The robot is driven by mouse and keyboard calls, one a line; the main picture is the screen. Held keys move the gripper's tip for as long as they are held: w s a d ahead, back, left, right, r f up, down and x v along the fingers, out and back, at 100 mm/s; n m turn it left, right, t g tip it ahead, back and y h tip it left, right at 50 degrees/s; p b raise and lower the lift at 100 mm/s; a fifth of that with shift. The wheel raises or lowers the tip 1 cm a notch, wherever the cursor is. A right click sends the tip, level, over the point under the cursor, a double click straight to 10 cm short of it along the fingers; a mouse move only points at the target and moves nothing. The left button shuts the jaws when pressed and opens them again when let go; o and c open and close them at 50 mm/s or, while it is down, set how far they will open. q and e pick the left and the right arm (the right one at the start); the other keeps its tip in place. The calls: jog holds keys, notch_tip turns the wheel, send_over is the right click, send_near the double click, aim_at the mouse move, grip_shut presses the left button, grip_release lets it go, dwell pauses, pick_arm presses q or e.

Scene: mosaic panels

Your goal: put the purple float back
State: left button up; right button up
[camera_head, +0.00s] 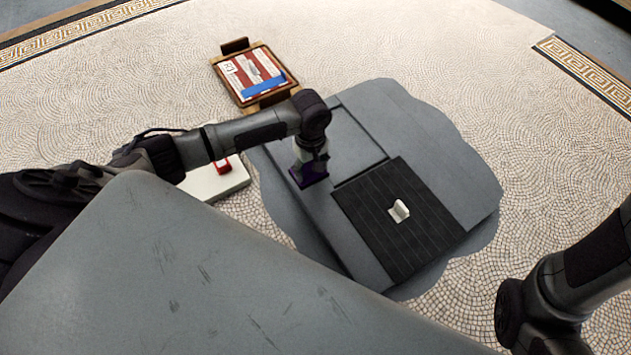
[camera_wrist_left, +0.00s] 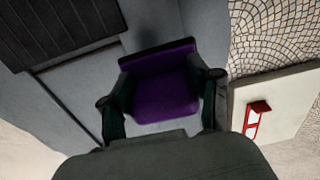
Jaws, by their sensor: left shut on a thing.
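The purple float (camera_wrist_left: 160,92) is held between the two fingers of my left gripper (camera_wrist_left: 163,102) in the left wrist view. In the head view, the float (camera_head: 309,176) shows as a dark purple patch below my left gripper (camera_head: 310,162), over the grey panel area. Whether the float touches the surface below cannot be told. My right arm comes in at the lower right of the head view, but its fingers are not visible.
A wooden tray (camera_head: 214,61) with red and white pieces and a blue item lies at the back. A black ribbed mat (camera_head: 430,225) with a small pale block (camera_head: 399,210) lies right of the float. A pale slab (camera_head: 215,184) carries a red item (camera_head: 223,166).

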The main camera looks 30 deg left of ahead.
aim_at(316, 179)
pick_arm(q)
jog(key=shift+s+d+f, duration=0.2)
jog(key=shift+d+f, duration=0.35)
jog(key=shift+d, duration=0.25)
jog(key=shift+f+b, duration=0.15)
jog(key=shift+b, duration=0.3)
notch_tip(316, 179, down, 4)
jog(key=b, duration=0.4)
jog(key=shift+r, duration=0.25)
jog(key=shift+p, duration=0.3)
jog(key=shift+f+p, duration=0.3)
jog(key=shift+f, duration=0.1)
jog(key=o, duration=1)
jog(key=shift+f, duration=0.15)
